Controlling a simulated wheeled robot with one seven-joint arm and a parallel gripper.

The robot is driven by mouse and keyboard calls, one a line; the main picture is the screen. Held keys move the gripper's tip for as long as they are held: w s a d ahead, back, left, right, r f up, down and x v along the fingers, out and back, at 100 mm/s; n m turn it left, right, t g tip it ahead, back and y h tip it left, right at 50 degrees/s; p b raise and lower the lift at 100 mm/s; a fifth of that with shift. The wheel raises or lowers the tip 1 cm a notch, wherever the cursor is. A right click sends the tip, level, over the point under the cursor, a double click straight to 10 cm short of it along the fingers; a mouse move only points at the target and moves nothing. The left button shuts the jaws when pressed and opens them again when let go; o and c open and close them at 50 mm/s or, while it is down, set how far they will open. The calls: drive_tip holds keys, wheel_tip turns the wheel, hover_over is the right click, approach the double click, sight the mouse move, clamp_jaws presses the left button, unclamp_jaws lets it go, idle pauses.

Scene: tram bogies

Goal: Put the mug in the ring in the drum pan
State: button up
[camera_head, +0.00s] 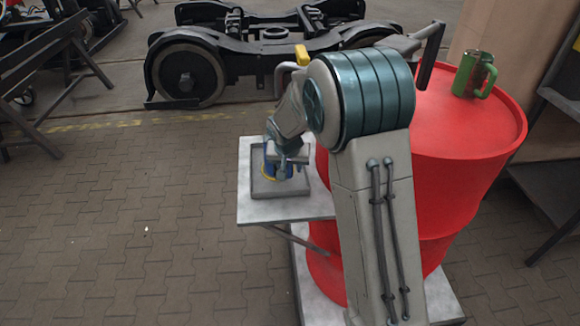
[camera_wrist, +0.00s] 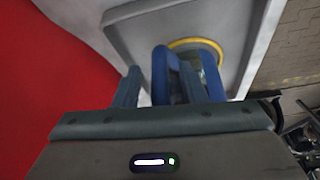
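A green mug (camera_head: 473,75) stands upright on the red drum, away from my gripper.
The red drum (camera_head: 465,125) stands right beside the side table (camera_head: 285,211), partly behind my arm. A black bogie (camera_head: 250,55) lies at the back. A bench (camera_head: 50,65) is at left and a dark rack (camera_head: 548,185) at right. The paved floor at front left is clear.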

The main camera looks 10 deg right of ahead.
drive_tip(key=d+v, duration=0.1)
drive_tip(key=v, duration=1)
drive_tip(key=s+d+r+n, duration=0.1)
drive_tip(key=s+d, duration=0.2)
drive_tip(key=s, duration=1.1)
drive_tip(key=s+d+n+g+y, duration=0.1)
drive_tip(key=s+d, duration=0.3)
drive_tip(key=s, duration=0.9)
drive_tip(key=shift+s+d+r, duration=0.3)
drive_tip(key=shift+s+r, duration=0.1)
